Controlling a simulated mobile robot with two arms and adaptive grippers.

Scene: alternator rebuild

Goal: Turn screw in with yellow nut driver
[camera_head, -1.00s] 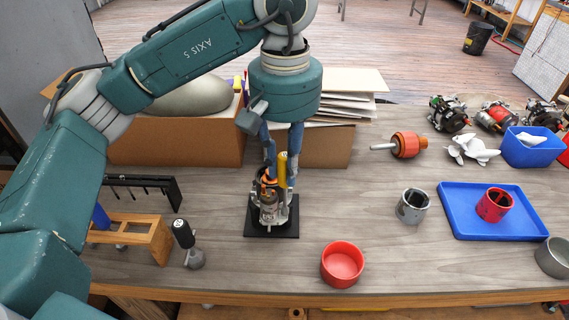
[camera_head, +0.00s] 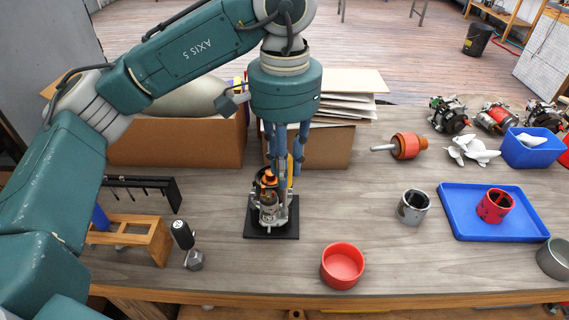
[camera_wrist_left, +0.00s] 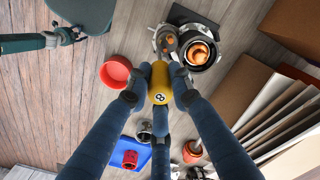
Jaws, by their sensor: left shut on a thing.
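The yellow nut driver (camera_wrist_left: 160,84) is held upright between the blue fingers of my left gripper (camera_wrist_left: 158,88), with its end marked 8 toward the wrist camera. In the head view the left gripper (camera_head: 285,172) points down over the alternator assembly (camera_head: 269,205) on its black base plate (camera_head: 285,232). The yellow driver (camera_head: 290,170) shows partly behind the fingers there. The assembly has an orange-copper part on top and also shows in the wrist view (camera_wrist_left: 199,53). The driver's tip and the screw are hidden. My right gripper is not in view.
A red bowl (camera_head: 342,264), a grey metal cup (camera_head: 412,206) and a blue tray (camera_head: 490,228) with a red cup lie to the right. A wooden tool rack (camera_head: 135,236) and a black-handled tool (camera_head: 186,240) stand left. Cardboard boxes (camera_head: 325,148) are behind the assembly.

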